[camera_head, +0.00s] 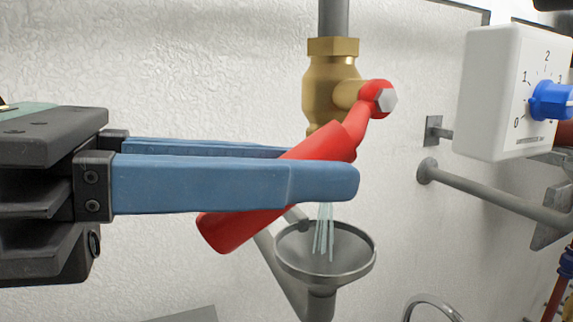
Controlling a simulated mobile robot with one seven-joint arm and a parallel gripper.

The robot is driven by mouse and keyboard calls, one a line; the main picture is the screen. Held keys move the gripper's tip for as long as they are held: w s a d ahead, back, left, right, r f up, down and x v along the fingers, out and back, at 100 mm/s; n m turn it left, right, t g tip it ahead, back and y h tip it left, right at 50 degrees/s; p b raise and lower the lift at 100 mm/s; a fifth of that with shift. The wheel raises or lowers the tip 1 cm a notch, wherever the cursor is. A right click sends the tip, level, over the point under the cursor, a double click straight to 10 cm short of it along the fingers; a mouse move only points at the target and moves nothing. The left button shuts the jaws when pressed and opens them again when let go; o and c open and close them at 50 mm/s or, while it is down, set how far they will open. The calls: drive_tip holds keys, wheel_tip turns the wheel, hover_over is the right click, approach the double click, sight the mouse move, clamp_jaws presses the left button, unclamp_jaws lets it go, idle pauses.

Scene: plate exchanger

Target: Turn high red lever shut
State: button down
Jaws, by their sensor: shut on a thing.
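The red lever (227,230) is on the brass valve (329,88) below a grey vertical pipe. Its hub with a silver bolt is at the valve's right side. The lever slants from the hub down to the left. My gripper (325,168) comes in from the left with two blue fingers. It is shut on the lever's handle, one finger in front and one behind. The front finger hides the middle of the handle. The valve's outlet is partly hidden behind the lever and fingers. Water streams (323,238) fall below it.
A grey funnel (283,266) on a drain pipe catches the water just below the lever. A white box with a blue dial (550,100) is at the right. A grey pipe (495,196) runs along the wall below that box. The textured wall at the upper left is bare.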

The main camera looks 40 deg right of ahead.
drive_tip(key=shift+r, duration=0.1)
drive_tip(key=c, duration=0.8)
unclamp_jaws()
drive_tip(key=shift+w+a+b, duration=0.15)
drive_tip(key=shift+a+b, duration=0.2)
drive_tip(key=shift+a, duration=0.2)
drive_tip(key=b+v, duration=0.3)
drive_tip(key=v, duration=0.9)
drive_tip(key=shift+c, duration=0.2)
